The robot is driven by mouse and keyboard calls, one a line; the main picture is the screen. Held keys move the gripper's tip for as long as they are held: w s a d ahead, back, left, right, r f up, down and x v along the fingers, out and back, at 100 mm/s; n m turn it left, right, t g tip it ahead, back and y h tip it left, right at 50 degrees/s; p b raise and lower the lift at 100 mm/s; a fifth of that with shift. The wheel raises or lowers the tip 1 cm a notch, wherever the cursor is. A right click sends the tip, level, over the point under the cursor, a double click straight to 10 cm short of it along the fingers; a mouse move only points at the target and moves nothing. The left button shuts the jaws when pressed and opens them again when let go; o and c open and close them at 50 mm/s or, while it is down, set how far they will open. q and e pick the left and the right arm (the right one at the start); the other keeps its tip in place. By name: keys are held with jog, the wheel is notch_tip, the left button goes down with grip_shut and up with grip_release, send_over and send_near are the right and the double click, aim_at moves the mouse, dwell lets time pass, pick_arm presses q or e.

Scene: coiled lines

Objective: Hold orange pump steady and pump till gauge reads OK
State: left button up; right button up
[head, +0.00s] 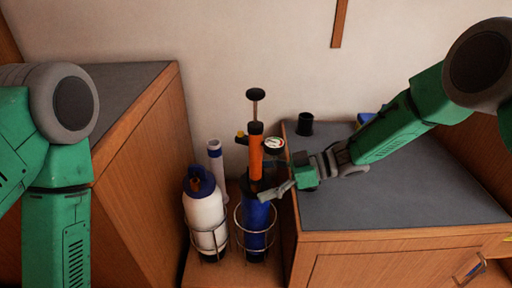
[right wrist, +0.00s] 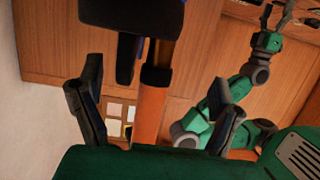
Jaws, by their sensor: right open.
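The orange pump (head: 256,155) stands upright in the head view, with a black handle (head: 256,94) raised on a thin rod. A round gauge (head: 274,145) is at its right side; its reading is too small to tell. My right gripper (head: 275,187) is open beside the pump's lower part, coming from the right. In the right wrist view the orange barrel (right wrist: 151,108) shows between my right gripper's spread fingers (right wrist: 155,115), with no visible contact. My left gripper (right wrist: 278,16) is small at the top right of that view, its fingers apart; the head view does not show it.
A blue bottle (head: 257,222) sits in a wire holder below the pump. A white bottle (head: 205,213) in another holder and a white tube (head: 215,160) stand left. Cabinets flank this narrow gap; a black cup (head: 305,124) stands on the right grey top (head: 400,190).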

jog(key=c, duration=1.3)
jog(key=o, duration=0.9)
